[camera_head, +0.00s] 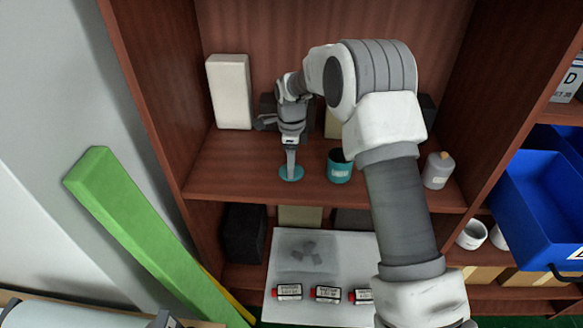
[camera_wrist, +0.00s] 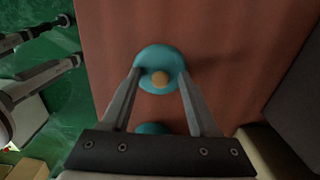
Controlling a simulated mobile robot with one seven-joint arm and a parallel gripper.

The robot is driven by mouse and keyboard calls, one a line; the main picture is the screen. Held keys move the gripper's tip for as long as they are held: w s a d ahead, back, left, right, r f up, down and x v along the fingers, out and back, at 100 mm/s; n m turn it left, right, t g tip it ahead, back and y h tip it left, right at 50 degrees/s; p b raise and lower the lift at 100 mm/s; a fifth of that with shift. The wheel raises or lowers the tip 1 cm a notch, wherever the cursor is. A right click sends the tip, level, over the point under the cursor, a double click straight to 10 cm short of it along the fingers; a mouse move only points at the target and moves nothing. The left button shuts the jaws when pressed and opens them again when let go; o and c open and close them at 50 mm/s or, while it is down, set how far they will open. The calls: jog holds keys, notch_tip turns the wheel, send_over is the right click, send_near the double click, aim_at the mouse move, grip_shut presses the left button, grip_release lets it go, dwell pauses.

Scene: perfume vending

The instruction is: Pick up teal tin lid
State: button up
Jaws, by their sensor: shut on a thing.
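The teal tin lid (camera_head: 291,174) is a small round disc on the wooden shelf, left of the teal tin (camera_head: 339,167). In the wrist view the lid (camera_wrist: 160,68) shows a tan knob (camera_wrist: 160,79) at its middle. My gripper (camera_head: 291,170) points down at the lid, and its fingertips (camera_wrist: 160,76) are on either side of the lid, shut on it. The lid seems to be at or just above the shelf; I cannot tell which. Part of the tin (camera_wrist: 152,128) shows between my fingers in the wrist view.
A white box (camera_head: 230,91) stands at the back left of the shelf. A grey-white jar (camera_head: 438,170) stands at the right, past the tin. The shelf's front edge (camera_head: 320,204) is close to the lid. Below, a white board (camera_head: 322,258) holds small red-capped bottles.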

jog(key=shift+s+f, duration=0.15)
jog(key=shift+f, duration=0.05)
jog(key=shift+r+p, duration=0.3)
jog(key=shift+p, duration=0.05)
grip_shut()
jog(key=r+p, duration=0.1)
jog(key=r, duration=0.1)
jog(key=r+p, duration=0.1)
jog(key=r, duration=0.1)
jog(key=shift+d+r+p, duration=0.1)
jog(key=shift+d+p, duration=0.2)
jog(key=d+r+p, duration=0.9)
jog(key=d+r, duration=0.3)
jog(key=d, duration=0.1)
jog(key=shift+m, duration=0.3)
jog(key=shift+s+f+b, duration=0.1)
jog(key=shift+f+b, duration=2.15)
jog(key=shift+f, duration=1)
jog(key=shift+s+a+f+b, duration=0.1)
jog(key=shift+a+f+b, duration=0.1)
jog(key=shift+f, duration=0.2)
jog(key=shift+a+f+b, duration=0.1)
jog(key=shift+f+b, duration=0.1)
jog(key=shift+f, duration=0.2)
